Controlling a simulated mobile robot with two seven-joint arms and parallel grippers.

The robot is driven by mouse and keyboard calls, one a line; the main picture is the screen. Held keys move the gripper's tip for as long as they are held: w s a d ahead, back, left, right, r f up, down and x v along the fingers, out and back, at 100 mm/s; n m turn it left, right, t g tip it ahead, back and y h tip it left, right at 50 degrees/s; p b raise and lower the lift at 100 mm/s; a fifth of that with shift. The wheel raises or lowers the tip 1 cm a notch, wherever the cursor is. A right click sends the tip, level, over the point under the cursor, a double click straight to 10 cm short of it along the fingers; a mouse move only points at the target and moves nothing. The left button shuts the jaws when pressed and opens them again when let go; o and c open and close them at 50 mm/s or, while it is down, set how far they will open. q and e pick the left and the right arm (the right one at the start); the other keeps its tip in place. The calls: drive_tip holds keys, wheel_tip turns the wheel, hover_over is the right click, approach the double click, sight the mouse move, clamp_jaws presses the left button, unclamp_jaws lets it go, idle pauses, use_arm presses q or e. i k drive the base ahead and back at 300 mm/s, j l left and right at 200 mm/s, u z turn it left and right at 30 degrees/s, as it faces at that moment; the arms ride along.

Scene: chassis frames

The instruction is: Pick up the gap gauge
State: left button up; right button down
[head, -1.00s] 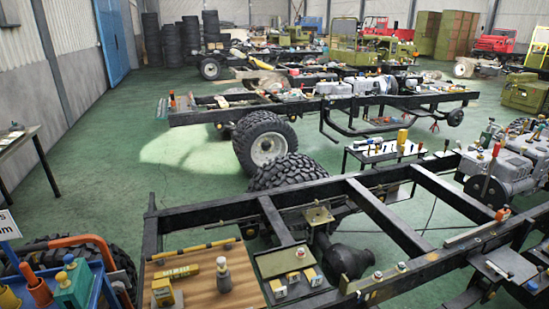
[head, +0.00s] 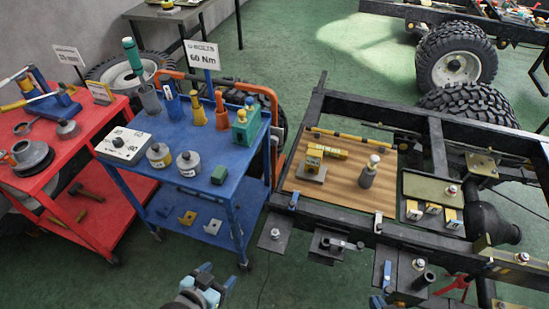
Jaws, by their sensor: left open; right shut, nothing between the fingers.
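I cannot tell for certain which piece is the gap gauge. A yellow bar with dark markings (head: 328,151) lies on the wooden board (head: 350,196) on the chassis frame. Beside it are a yellow block on a grey base (head: 312,165) and a grey cylinder with a pale top (head: 369,173). My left gripper (head: 216,276) is at the bottom, in front of the blue cart, with its blue-tipped fingers apart and empty. My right gripper (head: 379,301) barely shows at the bottom edge, below the chassis rail; it is shut and empty. Neither gripper touches the pieces on the board.
A blue cart (head: 236,196) with cups, weights and a torque sign (head: 202,55) stands left of the board. A red cart (head: 90,160) is further left. The chassis rail (head: 440,248) runs along the near side.

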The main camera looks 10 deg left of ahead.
sight(313, 157)
drive_tip(key=i+j, duration=0.2)
drive_tip(key=j, duration=0.2)
drive_tip(key=i+j, duration=0.2)
drive_tip(key=j, duration=0.2)
drive_tip(key=i+j+z, duration=0.1)
drive_tip(key=i+j, duration=0.35)
drive_tip(key=j, duration=0.3)
